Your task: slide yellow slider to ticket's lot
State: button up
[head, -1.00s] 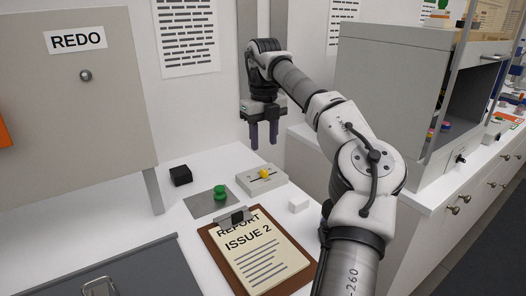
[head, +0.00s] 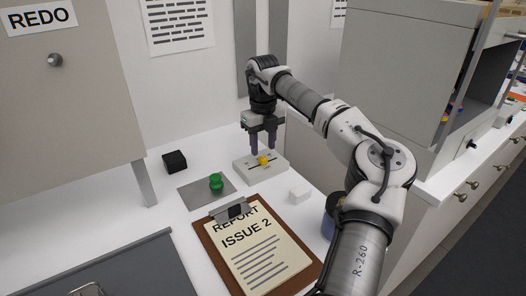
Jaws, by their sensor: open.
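The yellow slider (head: 263,160) is a small yellow knob on a pale grey block (head: 246,176) with a dark slot, on the white counter. The knob sits around the middle of the slot. My gripper (head: 264,145) points down just above and behind the knob. Its fingers are open, and I cannot tell whether they touch it. No ticket that I can make out is in view; a clipboard (head: 209,255) holds a sheet reading "REPORT ISSUE 2".
A green knob-like piece (head: 216,181) stands on a grey plate (head: 190,197) left of the block. A black box (head: 175,161) and a small white block (head: 300,192) are nearby. A cabinet marked "REDO" (head: 90,100) stands left; a grey open-fronted cabinet (head: 405,75) stands right.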

aim_at(263, 157)
jog(key=shift+f, duration=1.85)
grip_shut()
